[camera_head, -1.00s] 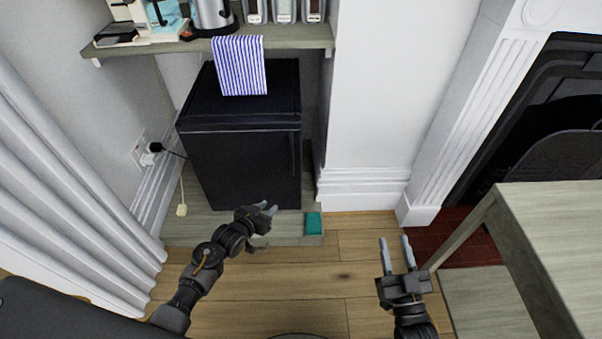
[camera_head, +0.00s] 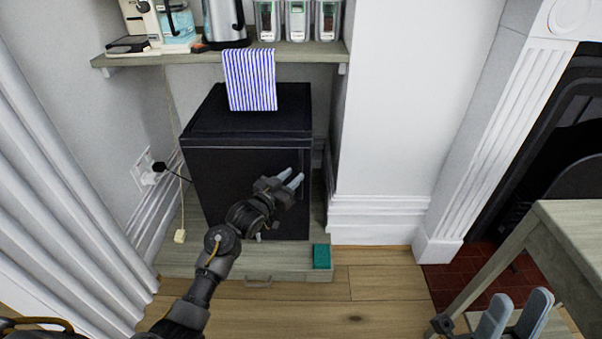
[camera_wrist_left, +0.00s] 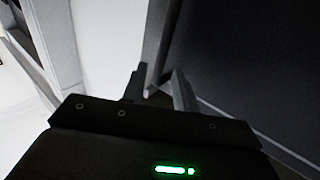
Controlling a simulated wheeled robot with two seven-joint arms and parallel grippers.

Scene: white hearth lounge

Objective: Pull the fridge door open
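The black fridge (camera_head: 225,180) stands on a low wooden plinth, under a shelf, with its door shut. A thin vertical handle line shows near the right edge of its front. My left gripper (camera_head: 291,177) is open in front of the door's right side, close to that edge. In the left wrist view the two fingers (camera_wrist_left: 160,84) are apart, with the dark fridge (camera_wrist_left: 250,60) to their right. I cannot tell whether they touch the handle. My right gripper (camera_head: 518,306) is open and empty at the lower right, away from the fridge.
The shelf (camera_head: 300,55) above holds a kettle (camera_head: 224,20), a coffee machine and jars. A striped cloth (camera_head: 250,80) hangs over its edge. A teal block (camera_head: 321,256) lies on the plinth (camera_head: 205,262). A table (camera_head: 570,225) stands at right; floor in front is clear.

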